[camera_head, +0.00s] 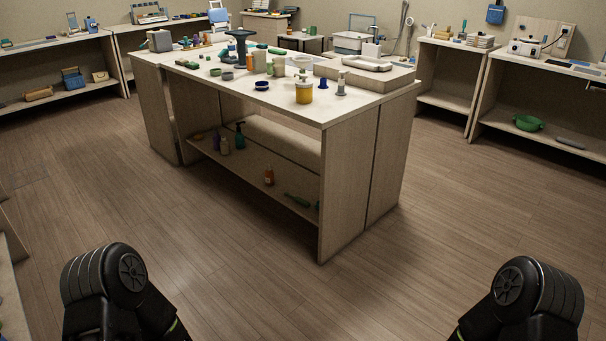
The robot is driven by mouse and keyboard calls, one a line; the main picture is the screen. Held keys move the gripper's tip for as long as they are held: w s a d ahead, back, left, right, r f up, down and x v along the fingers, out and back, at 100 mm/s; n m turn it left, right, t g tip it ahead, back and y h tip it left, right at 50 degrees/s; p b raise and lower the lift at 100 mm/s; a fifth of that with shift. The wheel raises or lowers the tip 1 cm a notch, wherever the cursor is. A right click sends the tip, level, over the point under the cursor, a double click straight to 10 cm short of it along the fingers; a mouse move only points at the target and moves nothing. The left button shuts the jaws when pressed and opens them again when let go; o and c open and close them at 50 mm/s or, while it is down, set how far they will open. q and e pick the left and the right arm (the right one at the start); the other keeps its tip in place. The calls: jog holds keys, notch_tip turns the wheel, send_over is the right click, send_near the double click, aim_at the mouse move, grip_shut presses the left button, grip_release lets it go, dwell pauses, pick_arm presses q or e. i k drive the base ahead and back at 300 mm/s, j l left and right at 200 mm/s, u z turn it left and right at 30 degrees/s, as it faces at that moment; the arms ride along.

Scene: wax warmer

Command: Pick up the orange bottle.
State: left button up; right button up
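A small orange bottle (269,177) stands upright on the lower shelf of the central table, near the shelf's front edge. A larger amber-yellow container with a pale top (304,90) stands on the tabletop above, near the front edge. Only dark links of my two arms show at the bottom left and bottom right, far from the table. Neither gripper is in view, so their fingers cannot be seen.
The central table (338,190) has a crowded top. Its lower shelf (237,168) also holds a dark green bottle (240,136), other small bottles and a green item (298,201). Side tables line the walls. The wooden floor (200,260) before me is clear.

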aim_at(270, 181)
jog(key=i+z, duration=0.2)
jog(key=i, duration=0.15)
jog(key=i+j+z, duration=0.2)
jog(key=i, duration=0.2)
jog(key=i+j+z, duration=0.2)
jog(key=i, duration=0.15)
jog(key=i+j+z, duration=0.15)
jog(key=j, duration=0.3)
jog(key=i+j+z, duration=0.15)
jog(key=j, duration=0.3)
jog(key=i+j+z, duration=0.15)
jog(key=j, duration=0.35)
jog(key=i+j+z, duration=0.15)
jog(key=j, duration=0.35)
jog(key=i+j+z, duration=0.15)
jog(key=j, duration=0.75)
jog(key=i+j+z, duration=0.1)
jog(key=j, duration=0.3)
jog(key=i+j, duration=0.4)
